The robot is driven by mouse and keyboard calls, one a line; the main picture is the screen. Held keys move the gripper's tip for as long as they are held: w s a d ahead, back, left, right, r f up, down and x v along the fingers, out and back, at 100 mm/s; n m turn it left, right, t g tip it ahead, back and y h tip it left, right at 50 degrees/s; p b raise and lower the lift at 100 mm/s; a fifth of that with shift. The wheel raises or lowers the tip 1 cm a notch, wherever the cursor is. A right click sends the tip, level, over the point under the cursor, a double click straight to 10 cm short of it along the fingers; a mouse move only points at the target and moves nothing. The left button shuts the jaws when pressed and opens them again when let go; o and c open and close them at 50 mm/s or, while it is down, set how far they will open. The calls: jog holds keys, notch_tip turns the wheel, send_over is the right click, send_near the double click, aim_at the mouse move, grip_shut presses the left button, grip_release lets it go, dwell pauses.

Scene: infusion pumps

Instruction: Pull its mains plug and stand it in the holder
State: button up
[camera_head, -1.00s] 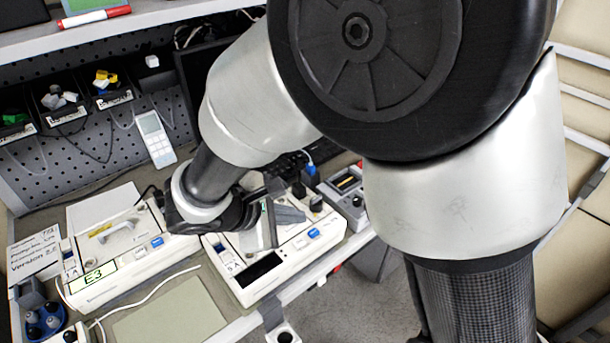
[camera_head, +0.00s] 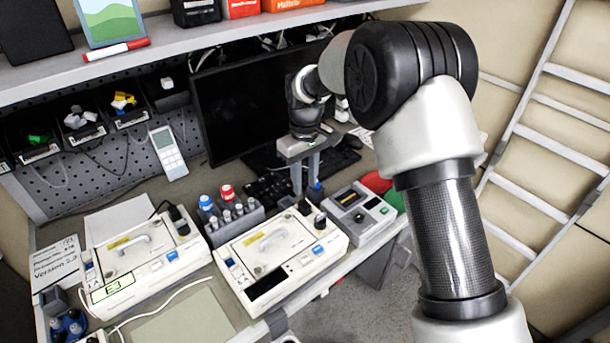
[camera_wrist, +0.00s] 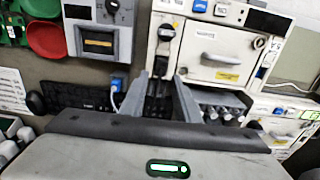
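The right-hand pump (camera_head: 262,250), a white box with a handle, sits on the bench and also shows in the wrist view (camera_wrist: 212,58). A black plug-like piece (camera_head: 305,207) stands at its back right corner. My gripper (camera_head: 306,192) points down just above this piece, its two grey fingers apart. In the wrist view, dark parts (camera_wrist: 158,88) show between the open fingers (camera_wrist: 163,84); I cannot tell whether the fingers touch them. A second white pump marked E3 (camera_head: 150,258) stands to the left. A grey bracket at the bench's front edge is mostly cut off; I cannot tell whether it is the holder.
A grey device (camera_head: 357,222) stands close right of the pump. A rack of bottles (camera_head: 230,215) stands behind it, left of my gripper. A keyboard (camera_head: 275,185) and a dark monitor (camera_head: 245,105) are at the back. A white cable (camera_head: 165,302) lies in front.

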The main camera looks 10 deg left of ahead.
aim_at(305, 203)
jog(key=shift+f+b, duration=2.25)
jog(key=shift+f, duration=1.45)
grip_shut()
jog(key=shift+s+r+p, duration=0.1)
jog(key=shift+r+p, duration=1.7)
jog(key=shift+r, duration=1.25)
